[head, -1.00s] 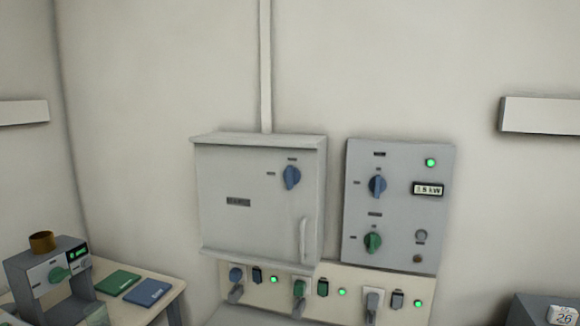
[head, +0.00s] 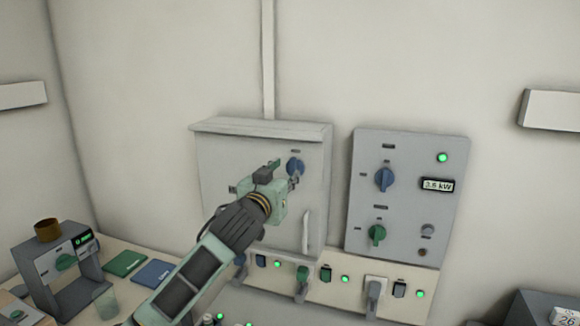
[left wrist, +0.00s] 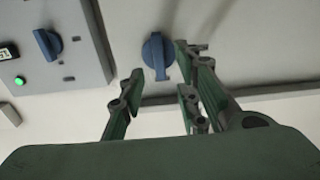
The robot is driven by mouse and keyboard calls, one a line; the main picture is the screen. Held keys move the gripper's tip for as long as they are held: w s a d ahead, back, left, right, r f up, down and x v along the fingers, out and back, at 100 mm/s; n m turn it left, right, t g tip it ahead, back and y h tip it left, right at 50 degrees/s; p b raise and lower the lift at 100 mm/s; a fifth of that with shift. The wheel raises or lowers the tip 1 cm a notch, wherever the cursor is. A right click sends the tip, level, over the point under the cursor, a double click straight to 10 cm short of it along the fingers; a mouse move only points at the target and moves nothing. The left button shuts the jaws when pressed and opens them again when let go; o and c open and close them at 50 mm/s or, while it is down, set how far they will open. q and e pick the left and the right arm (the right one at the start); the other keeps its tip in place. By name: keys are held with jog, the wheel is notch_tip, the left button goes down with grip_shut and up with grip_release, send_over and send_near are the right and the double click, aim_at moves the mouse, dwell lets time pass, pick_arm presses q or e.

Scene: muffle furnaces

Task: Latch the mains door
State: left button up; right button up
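The mains door (head: 215,160) is the grey front of the wall cabinet and looks closed. A blue rotary knob (head: 295,166) sits at its upper right; the left wrist view shows the knob (left wrist: 154,56) ahead of my fingers. A pale vertical handle (head: 307,231) is at the door's lower right. My left gripper (head: 284,178) is in front of the door, close to the knob. In the left wrist view its fingers (left wrist: 158,98) are apart with nothing between them. Whether a fingertip touches the knob cannot be told. My right gripper is not in view.
A grey panel (head: 400,200) with a blue and a green knob and a kW display stands to the right. Below is a socket strip (head: 335,290) with plugs and green lamps. A small instrument (head: 60,265) and two booklets (head: 140,267) lie on the left bench.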

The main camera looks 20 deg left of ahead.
aim_at(292, 169)
pick_arm(q)
jog(key=shift+w+d+p, duration=0.15)
jog(key=shift+w+p, duration=0.45)
jog(key=shift+w, duration=1.5)
jog(key=shift+f, duration=0.1)
grip_shut()
